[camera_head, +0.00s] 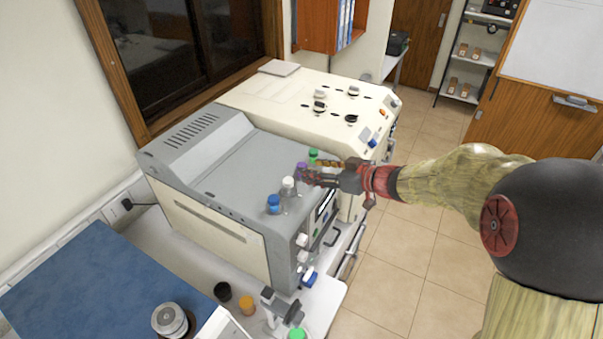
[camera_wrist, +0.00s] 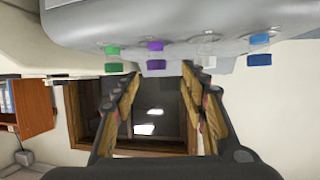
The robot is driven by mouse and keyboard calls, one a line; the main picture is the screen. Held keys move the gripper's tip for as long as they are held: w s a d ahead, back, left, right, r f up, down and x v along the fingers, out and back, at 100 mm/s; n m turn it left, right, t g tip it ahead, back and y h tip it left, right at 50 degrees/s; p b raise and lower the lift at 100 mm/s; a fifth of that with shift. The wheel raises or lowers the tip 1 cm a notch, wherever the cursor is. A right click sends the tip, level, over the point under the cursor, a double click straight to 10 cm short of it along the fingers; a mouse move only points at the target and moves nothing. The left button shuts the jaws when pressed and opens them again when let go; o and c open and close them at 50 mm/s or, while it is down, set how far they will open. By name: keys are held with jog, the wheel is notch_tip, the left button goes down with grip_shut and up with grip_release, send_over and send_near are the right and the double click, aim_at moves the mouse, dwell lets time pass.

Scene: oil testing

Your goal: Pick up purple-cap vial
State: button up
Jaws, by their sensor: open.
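The purple-cap vial (camera_head: 302,168) stands on the grey machine's top, in a row with other capped vials. It also shows in the wrist view (camera_wrist: 156,50), just ahead of my fingertips and roughly between them. My gripper (camera_head: 309,176) is open, reaching in level from the right at the vial's height. In the wrist view my gripper (camera_wrist: 159,77) has two spread fingers with nothing between them. In the head view the fingers partly hide the vial's body. I cannot tell whether they touch it.
A green-cap vial (camera_head: 313,156) stands close on one side, and a white-cap vial (camera_head: 288,184) on the other, with a blue-cap vial (camera_head: 274,203) beyond. The grey machine (camera_head: 250,165) has open top behind the row. A cream machine (camera_head: 300,95) stands behind.

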aim_at(302, 165)
jog(key=x, duration=0.6)
jog(key=shift+w+d+f, duration=0.1)
jog(key=shift+w+f, duration=0.2)
jog(key=shift+f, duration=0.05)
jog(key=shift+c, duration=0.9)
grip_shut()
